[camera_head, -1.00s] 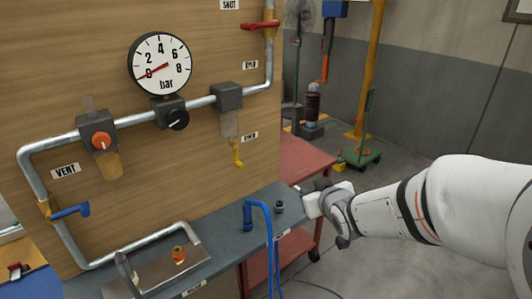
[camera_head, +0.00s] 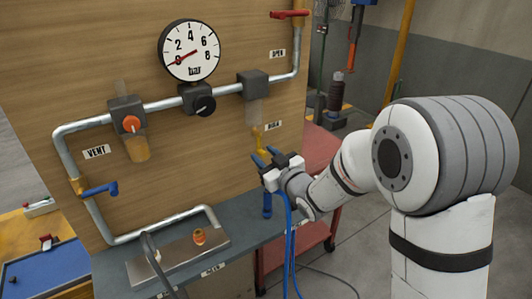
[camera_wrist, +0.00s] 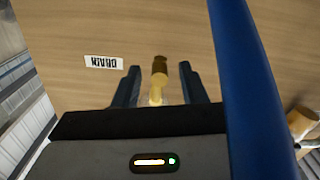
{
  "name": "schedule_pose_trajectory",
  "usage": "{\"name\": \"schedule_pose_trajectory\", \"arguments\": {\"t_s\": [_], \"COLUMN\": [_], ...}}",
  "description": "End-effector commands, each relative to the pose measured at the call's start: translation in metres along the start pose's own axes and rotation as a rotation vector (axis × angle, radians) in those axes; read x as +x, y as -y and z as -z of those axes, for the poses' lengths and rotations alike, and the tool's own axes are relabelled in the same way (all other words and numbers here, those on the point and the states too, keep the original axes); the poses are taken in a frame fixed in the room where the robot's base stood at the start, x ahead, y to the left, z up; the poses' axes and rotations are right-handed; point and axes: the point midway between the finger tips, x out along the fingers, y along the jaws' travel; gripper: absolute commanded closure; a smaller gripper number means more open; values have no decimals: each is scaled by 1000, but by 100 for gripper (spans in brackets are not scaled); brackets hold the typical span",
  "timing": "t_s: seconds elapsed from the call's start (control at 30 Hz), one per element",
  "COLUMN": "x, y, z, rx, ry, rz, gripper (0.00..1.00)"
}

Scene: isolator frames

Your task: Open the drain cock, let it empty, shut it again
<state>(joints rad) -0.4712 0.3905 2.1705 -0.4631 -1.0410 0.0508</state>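The drain cock (camera_head: 259,139) is a small yellow lever fitting below a clear bowl (camera_head: 254,113) on the wooden panel. Its label (camera_head: 272,125) is beside it. In the wrist view the yellow-brown cock (camera_wrist: 159,74) lies between my fingers, with gaps at both sides and the DRAIN label (camera_wrist: 104,62) to its left. My gripper (camera_head: 265,156) is open just below the cock in the head view. In the wrist view its dark fingers (camera_wrist: 158,78) stand apart. I cannot tell how far the cock is turned.
A blue hose (camera_wrist: 250,90) runs close by my gripper on the right of the wrist view. The pressure gauge (camera_head: 190,50) needle points near 0. A grey shelf (camera_head: 237,240) lies below. A red cart (camera_head: 318,147) stands behind at right.

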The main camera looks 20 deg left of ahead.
Motion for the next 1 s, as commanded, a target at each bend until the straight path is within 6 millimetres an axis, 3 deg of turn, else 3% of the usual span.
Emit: {"name": "schedule_pose_trajectory", "arguments": {"t_s": [0.13, 0.4, 0.83, 1.0], "x": [10, 10, 10, 7], "y": [0, 0, -1, -4], "z": [0, 0, 0, -1], "rx": [0, 0, 0, 1], "ry": [1, 1, 1, 2], "rz": [0, -1, -2, -3], "gripper": [62, 63, 98, 100]}}
